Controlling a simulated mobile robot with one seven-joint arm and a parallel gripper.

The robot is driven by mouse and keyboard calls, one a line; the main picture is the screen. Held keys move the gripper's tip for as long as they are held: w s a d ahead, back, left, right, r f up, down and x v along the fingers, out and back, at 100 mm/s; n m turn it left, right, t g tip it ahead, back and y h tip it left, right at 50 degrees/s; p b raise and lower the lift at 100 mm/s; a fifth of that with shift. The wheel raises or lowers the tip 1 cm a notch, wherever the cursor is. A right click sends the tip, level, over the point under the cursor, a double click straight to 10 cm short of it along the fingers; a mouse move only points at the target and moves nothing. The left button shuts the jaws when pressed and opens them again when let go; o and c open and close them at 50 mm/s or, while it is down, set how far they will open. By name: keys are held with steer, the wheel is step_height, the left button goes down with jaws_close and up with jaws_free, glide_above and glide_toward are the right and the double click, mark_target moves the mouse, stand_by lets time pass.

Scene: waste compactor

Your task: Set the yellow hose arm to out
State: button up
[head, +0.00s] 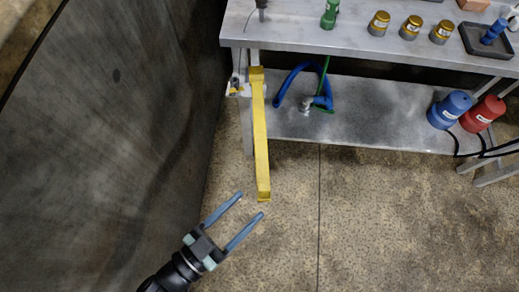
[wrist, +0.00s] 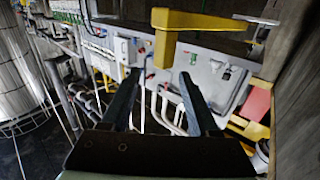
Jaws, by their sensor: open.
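The yellow hose arm (head: 261,140) is a long bar fixed by a bracket at the left end of the workbench. In the head view it sticks out from the bench toward the bottom of the picture. Its free end has a small lip. My gripper (head: 252,205) is open and empty, with its two fingers pointing up and right, close to that free end. In the wrist view the yellow arm (wrist: 205,22) crosses the top, its end block hanging above and between my open fingers (wrist: 162,80). I cannot tell whether they touch.
The workbench (head: 300,35) holds yellow-topped cans (head: 379,23), a green bottle (head: 330,14) and a dark tray (head: 487,40). Its lower shelf (head: 370,112) bears a blue hose (head: 290,80), a blue canister (head: 450,109) and a red one (head: 483,113). A dark wall (head: 100,140) stands left. The floor at right is clear.

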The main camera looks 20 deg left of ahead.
steer(key=v, duration=0.5)
steer(key=shift+s+a, duration=0.1)
steer(key=shift+s, duration=0.25)
